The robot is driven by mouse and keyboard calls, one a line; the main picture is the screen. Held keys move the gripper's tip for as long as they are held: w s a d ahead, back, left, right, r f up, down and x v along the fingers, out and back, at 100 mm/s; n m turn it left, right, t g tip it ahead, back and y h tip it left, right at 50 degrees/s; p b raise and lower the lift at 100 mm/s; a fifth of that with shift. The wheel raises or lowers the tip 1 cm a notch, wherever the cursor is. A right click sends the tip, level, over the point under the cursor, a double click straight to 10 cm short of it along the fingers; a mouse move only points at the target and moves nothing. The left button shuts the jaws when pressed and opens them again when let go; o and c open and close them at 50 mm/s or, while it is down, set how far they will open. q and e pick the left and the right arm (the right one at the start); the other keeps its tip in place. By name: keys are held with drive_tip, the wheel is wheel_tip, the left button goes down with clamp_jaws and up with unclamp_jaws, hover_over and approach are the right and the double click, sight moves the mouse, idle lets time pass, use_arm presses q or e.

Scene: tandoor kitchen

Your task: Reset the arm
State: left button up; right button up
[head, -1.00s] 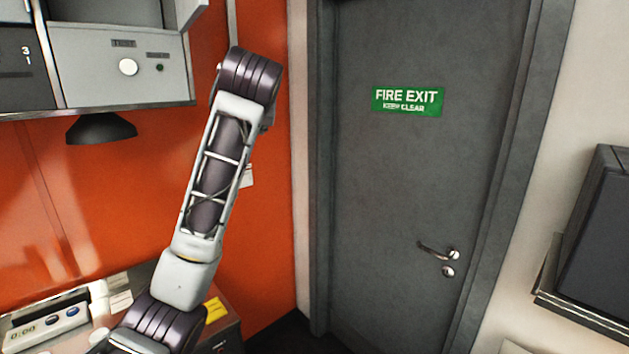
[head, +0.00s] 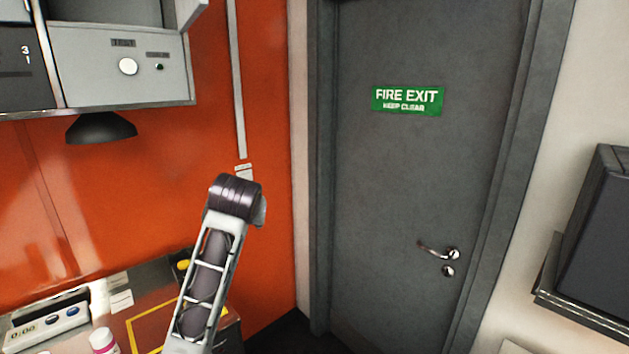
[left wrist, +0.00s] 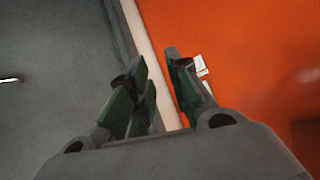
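One of my arms, with a grey frame and dark ribbed joints, rises from the bottom of the head view in front of the counter and orange wall. No gripper shows in the head view. In the left wrist view my left gripper (left wrist: 156,62) has its green-padded fingers apart with nothing between them. Beyond them are the orange wall (left wrist: 245,50), a pale trim strip and a grey surface. My right gripper is in neither view.
A counter (head: 160,275) with a small digital device (head: 45,325) and a pink-white jar (head: 103,342) is at lower left. A grey cabinet (head: 120,85) and black lamp shade (head: 100,128) are above. A grey fire exit door (head: 400,190) and dark box (head: 600,240) are right.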

use_arm(q)
drive_tip(key=s+a+f+g, duration=0.1)
drive_tip(key=s+f, duration=0.3)
drive_tip(key=f, duration=0.4)
drive_tip(key=s+a+f+g+h, duration=0.1)
drive_tip(key=s+f, duration=0.3)
drive_tip(key=f, duration=0.3)
drive_tip(key=s+a+f+g, duration=0.1)
drive_tip(key=s+f, duration=0.4)
drive_tip(key=f, duration=0.3)
drive_tip(key=s+a+f+m+g, duration=0.1)
drive_tip(key=s+a+f+g, duration=0.1)
drive_tip(key=s+f, duration=0.7)
drive_tip(key=s+a+f+m+g, duration=0.15)
drive_tip(key=s+f, duration=0.35)
drive_tip(key=s, duration=0.8)
wheel_tip(320, 180, down, 35)
drive_tip(key=s+g+b, duration=0.2)
drive_tip(key=s, duration=0.1)
drive_tip(key=s+a+f+b, duration=0.1)
drive_tip(key=s+a+f, duration=0.1)
drive_tip(key=s+f, duration=0.8)
drive_tip(key=s+a+f+b, duration=0.1)
drive_tip(key=s+a+f, duration=0.1)
drive_tip(key=s+f, duration=0.9)
drive_tip(key=shift+s+f+g, duration=0.2)
drive_tip(key=shift+s+g, duration=0.25)
